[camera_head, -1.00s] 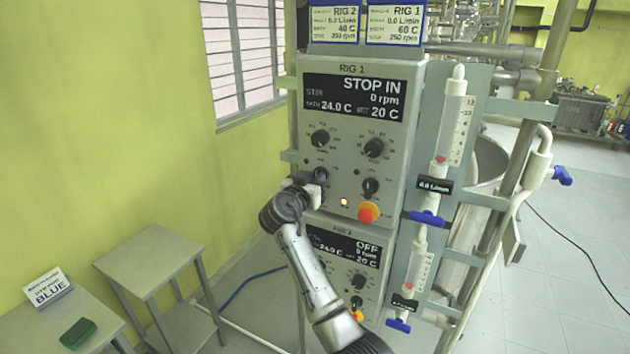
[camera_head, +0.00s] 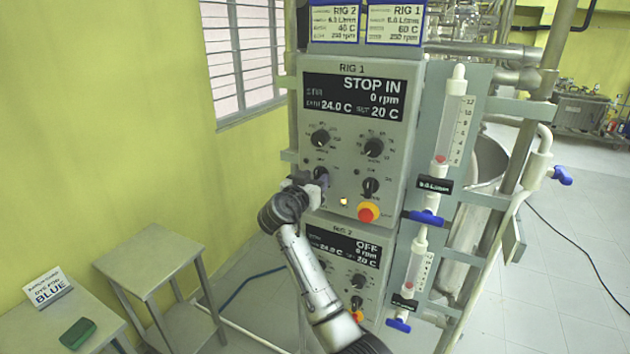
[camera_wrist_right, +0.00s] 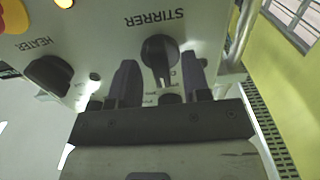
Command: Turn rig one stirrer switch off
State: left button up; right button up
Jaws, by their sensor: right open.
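The rig one panel (camera_head: 385,190) faces me in the head view. Its display (camera_head: 354,95) reads STOP IN, 0 rpm, 24.0 C and 20 C. The stirrer switch (camera_wrist_right: 160,55) is a black knob under the STIRRER label in the right wrist view. In the head view the knob (camera_head: 320,173) is partly covered by my right gripper (camera_head: 316,184). In the wrist view my right gripper (camera_wrist_right: 160,84) is open, with one finger on either side of the knob. I cannot tell whether a finger touches it. My left gripper is not in view.
The heater knob (camera_wrist_right: 48,75) is beside the stirrer knob. The red emergency button (camera_head: 368,213) and a lit lamp (camera_head: 344,202) are to the lower right. The rig two panel (camera_head: 345,250) is below. A small table (camera_head: 150,260) stands at the left.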

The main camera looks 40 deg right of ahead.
jog(key=b+v, duration=0.2)
jog(key=v, duration=1.1)
jog(key=shift+s+a, duration=0.15)
jog(key=shift+a, duration=0.05)
